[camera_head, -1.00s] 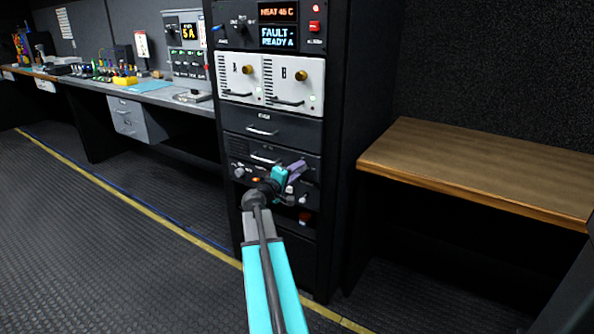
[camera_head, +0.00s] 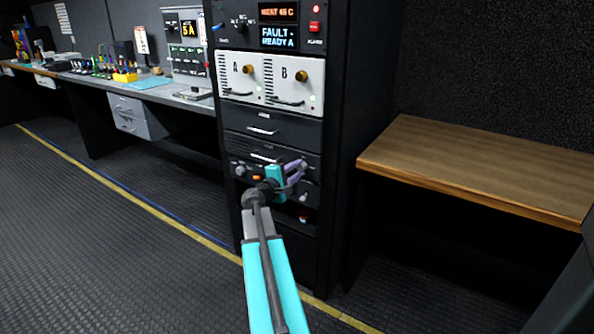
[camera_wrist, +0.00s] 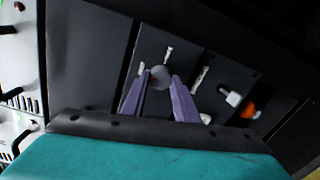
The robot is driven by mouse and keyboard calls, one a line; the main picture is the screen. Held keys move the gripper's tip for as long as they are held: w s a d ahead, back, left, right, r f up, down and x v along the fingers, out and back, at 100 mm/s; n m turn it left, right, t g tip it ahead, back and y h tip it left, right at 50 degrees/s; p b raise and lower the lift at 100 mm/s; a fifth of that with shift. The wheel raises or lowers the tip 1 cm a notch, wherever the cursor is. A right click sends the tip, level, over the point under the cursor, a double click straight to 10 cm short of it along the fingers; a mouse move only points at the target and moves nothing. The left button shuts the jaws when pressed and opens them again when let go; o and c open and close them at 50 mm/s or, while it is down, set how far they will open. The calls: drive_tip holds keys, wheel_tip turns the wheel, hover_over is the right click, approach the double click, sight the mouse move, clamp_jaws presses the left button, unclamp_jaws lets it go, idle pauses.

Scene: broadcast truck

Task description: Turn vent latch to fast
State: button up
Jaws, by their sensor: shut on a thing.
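The vent latch looks like a small round grey knob (camera_wrist: 160,77) on a dark panel in the wrist view, with small white labels around it. I cannot read the labels or tell which one the knob points to. My gripper (camera_wrist: 162,80) has purple fingers, shut with one on each side of the knob. In the head view my gripper (camera_head: 299,170) is at the right part of the lower rack panel (camera_head: 243,172), and its fingers hide the knob there.
In the wrist view, a white-tipped switch (camera_wrist: 232,98) and an orange-red knob (camera_wrist: 250,111) sit right of the fingers. Above the panel are drawers (camera_head: 262,130) and white modules A and B (camera_head: 290,80). A wooden desk (camera_head: 470,170) stands right.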

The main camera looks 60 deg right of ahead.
drive_tip(key=o, duration=1.1)
drive_tip(key=shift+c, duration=0.2)
drive_tip(key=a, duration=1.3)
drive_tip(key=shift+a+r+p, duration=0.3)
drive_tip(key=shift+a+p, duration=0.1)
